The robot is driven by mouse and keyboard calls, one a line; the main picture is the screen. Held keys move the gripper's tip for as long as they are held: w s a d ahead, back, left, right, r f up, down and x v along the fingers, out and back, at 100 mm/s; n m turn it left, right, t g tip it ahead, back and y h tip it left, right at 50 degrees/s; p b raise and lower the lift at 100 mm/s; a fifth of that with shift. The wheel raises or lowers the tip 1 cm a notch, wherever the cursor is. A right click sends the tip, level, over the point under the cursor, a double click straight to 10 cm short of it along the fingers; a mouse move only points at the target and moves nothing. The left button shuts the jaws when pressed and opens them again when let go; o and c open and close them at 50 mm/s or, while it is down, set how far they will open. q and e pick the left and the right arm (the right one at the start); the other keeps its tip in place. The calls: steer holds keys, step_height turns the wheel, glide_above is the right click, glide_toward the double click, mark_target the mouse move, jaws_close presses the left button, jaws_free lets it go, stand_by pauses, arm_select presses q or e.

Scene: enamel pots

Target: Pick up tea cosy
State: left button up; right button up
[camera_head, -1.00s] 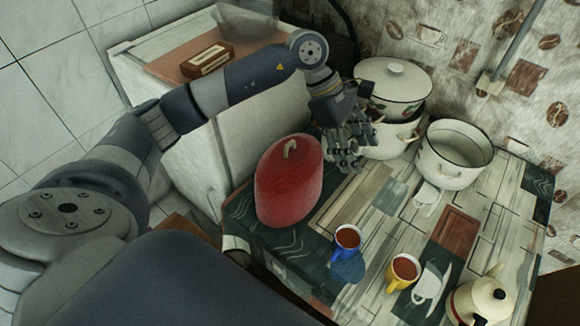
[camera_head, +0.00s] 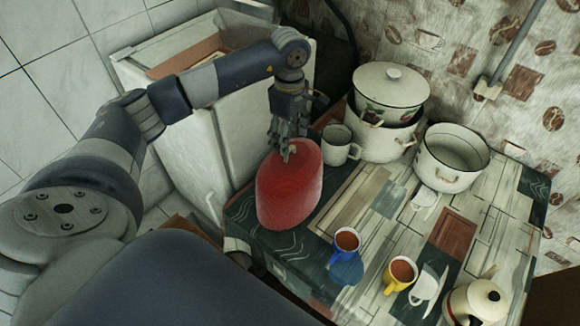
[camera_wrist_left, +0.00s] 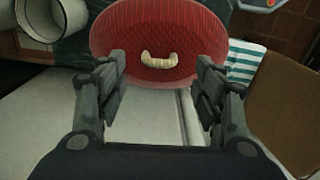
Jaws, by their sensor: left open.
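The red ribbed tea cosy (camera_head: 290,190) stands upright at the left end of the table in the head view, with a cream loop handle on its top. In the left wrist view the tea cosy (camera_wrist_left: 120,35) fills the upper middle, and its cream loop (camera_wrist_left: 159,58) lies between the fingers' lines, beyond the tips. My left gripper (camera_head: 283,146) is just over the top of the cosy, pointing down. It is open and empty in the left wrist view (camera_wrist_left: 160,85). My right gripper is not in view.
A white mug (camera_head: 337,146) stands close right of the cosy. Stacked enamel pots (camera_head: 385,135) and an open pot (camera_head: 452,160) are behind. A blue cup (camera_head: 345,246), yellow cup (camera_head: 399,273) and cream kettle (camera_head: 478,302) stand in front. A white cabinet (camera_head: 190,150) is left.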

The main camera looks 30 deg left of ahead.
mark_target(290, 147)
arm_select(q)
step_height(290, 147, down, 3)
steer(key=shift+f+p, duration=0.15)
steer(key=shift+p, duration=0.75)
steer(key=shift+f, duration=0.55)
jaws_close()
